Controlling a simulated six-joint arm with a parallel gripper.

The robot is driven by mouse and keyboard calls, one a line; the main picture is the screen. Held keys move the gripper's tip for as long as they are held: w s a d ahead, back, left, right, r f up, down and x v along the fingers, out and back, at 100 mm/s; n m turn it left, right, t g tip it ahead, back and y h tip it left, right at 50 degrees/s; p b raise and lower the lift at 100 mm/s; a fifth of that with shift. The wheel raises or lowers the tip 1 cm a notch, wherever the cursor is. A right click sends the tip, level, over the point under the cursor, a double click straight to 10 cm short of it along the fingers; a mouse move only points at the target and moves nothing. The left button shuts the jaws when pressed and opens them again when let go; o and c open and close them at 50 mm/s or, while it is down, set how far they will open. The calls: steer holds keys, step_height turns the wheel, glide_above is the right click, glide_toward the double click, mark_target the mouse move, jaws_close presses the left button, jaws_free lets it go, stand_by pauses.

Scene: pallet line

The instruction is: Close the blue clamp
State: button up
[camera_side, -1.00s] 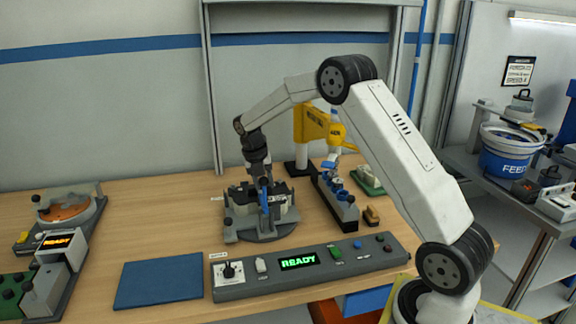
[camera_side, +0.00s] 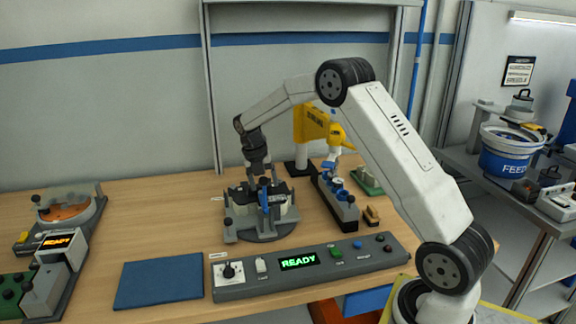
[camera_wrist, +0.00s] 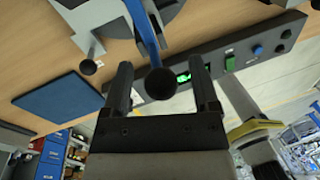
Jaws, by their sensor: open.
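The blue clamp (camera_side: 264,194) is a blue lever standing up from a dark round fixture (camera_side: 250,233) on the bench. In the wrist view, the blue lever (camera_wrist: 143,25) ends in a black ball knob (camera_wrist: 161,82). My gripper (camera_side: 262,178) is pointed down at the top of the fixture. In the wrist view, my gripper (camera_wrist: 161,70) is open, with one finger on each side of the knob. The fingers look apart from the lever. The lower end of the clamp is hidden in the side view.
A control panel (camera_side: 240,291) with a green READY display lies in front of the fixture. A blue mat (camera_side: 160,284) lies left of it. A dark block with blue parts (camera_side: 345,211) and a yellow machine (camera_side: 312,124) stand to the right and behind. Bare bench lies left of the fixture.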

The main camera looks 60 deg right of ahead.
steer(key=shift+r, duration=0.1)
step_height(320, 180, up, 8)
steer(key=w, duration=0.1)
steer(key=shift+a+f, duration=0.25)
steer(key=shift+a, duration=0.2)
steer(key=shift+a, duration=0.1)
steer(key=s+a+f+m+t, duration=0.2)
steer(key=s+a+f+m, duration=0.2)
steer(key=s+a+m, duration=0.5)
steer(key=s+a+f+m+t+y, duration=0.1)
steer(key=s+a+f+m, duration=0.3)
steer(key=s+a+m, duration=0.6)
steer(key=s+m+t, duration=0.1)
steer(key=s+m, duration=0.1)
steer(key=m, duration=0.3)
steer(key=shift+s+f+m, duration=0.35)
steer(key=shift+m, duration=0.05)
steer(key=shift+w+t, duration=0.1)
steer(key=shift+t, duration=0.2)
